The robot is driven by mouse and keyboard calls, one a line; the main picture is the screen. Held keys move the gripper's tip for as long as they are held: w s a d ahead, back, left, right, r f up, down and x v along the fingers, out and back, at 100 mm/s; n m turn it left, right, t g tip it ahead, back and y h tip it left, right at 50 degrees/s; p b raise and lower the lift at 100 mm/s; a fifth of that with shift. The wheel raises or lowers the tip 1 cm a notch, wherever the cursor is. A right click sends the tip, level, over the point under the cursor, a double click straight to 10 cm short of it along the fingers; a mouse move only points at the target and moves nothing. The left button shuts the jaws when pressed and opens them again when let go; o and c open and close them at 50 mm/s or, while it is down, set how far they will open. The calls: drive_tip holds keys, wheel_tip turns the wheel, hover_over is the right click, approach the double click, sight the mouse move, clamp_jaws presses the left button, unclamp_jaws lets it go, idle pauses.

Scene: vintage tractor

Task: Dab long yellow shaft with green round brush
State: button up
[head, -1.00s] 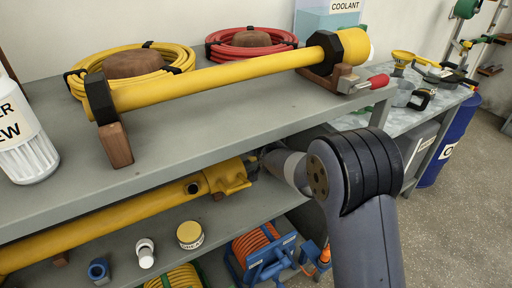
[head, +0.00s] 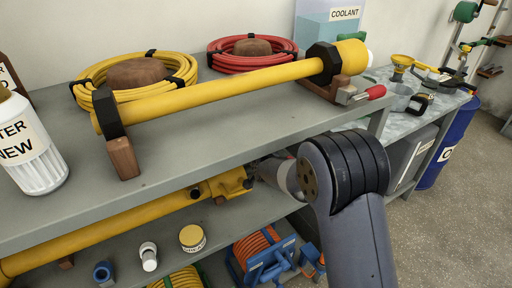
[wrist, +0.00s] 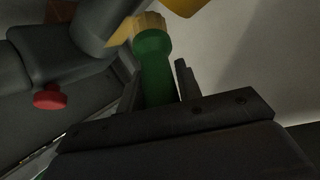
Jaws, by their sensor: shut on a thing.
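A long yellow shaft (head: 220,87) with black collars lies on wooden supports on the upper shelf in the head view. A second long yellow piece (head: 120,221) with a bracket end lies on the lower shelf. My gripper (wrist: 158,88) is shut on the green handle of the round brush (wrist: 153,62) in the wrist view. Pale yellow bristles show at the brush's far end. A yellow surface shows at the top edge beyond the brush; I cannot tell which piece it is. In the head view my gripper and the brush are hidden behind my arm and the shelf.
A yellow hose coil (head: 180,68) and a red one (head: 228,62) lie behind the upper shaft. A white bottle (head: 35,160) stands at left. The upper shelf's edge (head: 235,165) overhangs the lower shelf. A red knob (wrist: 50,97) shows in the wrist view.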

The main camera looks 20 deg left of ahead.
drive_tip(key=shift+w+d+f+b, duration=0.1)
drive_tip(key=shift+f+b, duration=0.05)
drive_tip(key=shift+b, duration=0.25)
drive_tip(key=shift+w+d+b, duration=0.3)
drive_tip(key=shift+b, duration=0.35)
drive_tip(key=shift+w+d+b, duration=0.2)
drive_tip(key=shift+w+b, duration=0.1)
drive_tip(key=shift+r, duration=0.2)
drive_tip(key=shift+s+a+p, duration=0.15)
drive_tip(key=shift+p, duration=0.2)
drive_tip(key=shift+s+a+p, duration=0.3)
drive_tip(key=shift+p, duration=0.35)
drive_tip(key=shift+s+a+f+p, duration=0.1)
drive_tip(key=shift+s+a+p, duration=0.05)
drive_tip(key=shift+s+p, duration=0.15)
drive_tip(key=shift+r+p, duration=0.55)
drive_tip(key=shift+r, duration=0.2)
